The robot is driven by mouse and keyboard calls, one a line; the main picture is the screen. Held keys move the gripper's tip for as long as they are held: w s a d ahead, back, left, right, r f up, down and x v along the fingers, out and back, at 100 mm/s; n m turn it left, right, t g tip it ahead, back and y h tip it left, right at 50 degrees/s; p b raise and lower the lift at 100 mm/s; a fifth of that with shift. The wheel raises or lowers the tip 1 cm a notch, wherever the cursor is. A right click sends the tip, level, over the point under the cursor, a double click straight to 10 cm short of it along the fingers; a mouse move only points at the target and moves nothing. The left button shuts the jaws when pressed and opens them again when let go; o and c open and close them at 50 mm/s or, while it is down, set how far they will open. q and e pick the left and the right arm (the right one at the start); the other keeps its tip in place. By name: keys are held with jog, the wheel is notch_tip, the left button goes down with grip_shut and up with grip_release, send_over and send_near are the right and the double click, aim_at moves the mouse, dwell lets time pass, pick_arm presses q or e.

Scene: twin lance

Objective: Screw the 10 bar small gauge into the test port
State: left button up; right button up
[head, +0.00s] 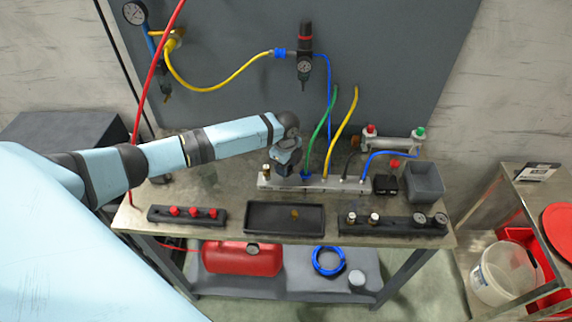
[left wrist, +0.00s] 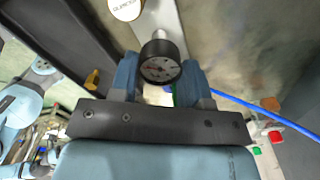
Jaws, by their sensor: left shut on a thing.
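My left gripper (head: 289,172) is over the left part of the silver manifold bar (head: 330,184) on the bench. In the left wrist view my left gripper (left wrist: 162,78) is shut on a small black-rimmed gauge (left wrist: 160,70) with a white dial. The dial faces the wrist camera, and its range is too small to read. The gauge's stem points toward the manifold bar (left wrist: 168,18); I cannot tell whether it is seated in a port. In the head view the gripper hides the gauge and the port under it. My right gripper is not in view.
A dark rack (head: 395,226) holds two gauges and two brass-and-white fittings. Another rack (head: 187,215) has red caps. Green (head: 320,130) and yellow (head: 341,130) hoses rise close right of the gripper. A grey bin (head: 425,182) stands right.

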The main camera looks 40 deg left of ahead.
pick_arm(q)
jog(key=m, duration=1.2)
jog(key=shift+m+b, duration=0.35)
jog(key=shift+m, duration=0.05)
jog(key=m, duration=0.4)
jog(key=shift+m, duration=0.3)
jog(key=o, duration=0.9)
jog(key=shift+r+n+p, duration=0.15)
jog(key=shift+n+p, duration=0.3)
jog(key=shift+n, duration=0.15)
jog(key=n, duration=0.3)
jog(key=shift+f, duration=0.25)
jog(key=n, duration=0.4)
jog(key=shift+n, duration=0.4)
jog(key=n, duration=1.1)
jog(key=shift+d, duration=0.1)
jog(key=n, duration=0.5)
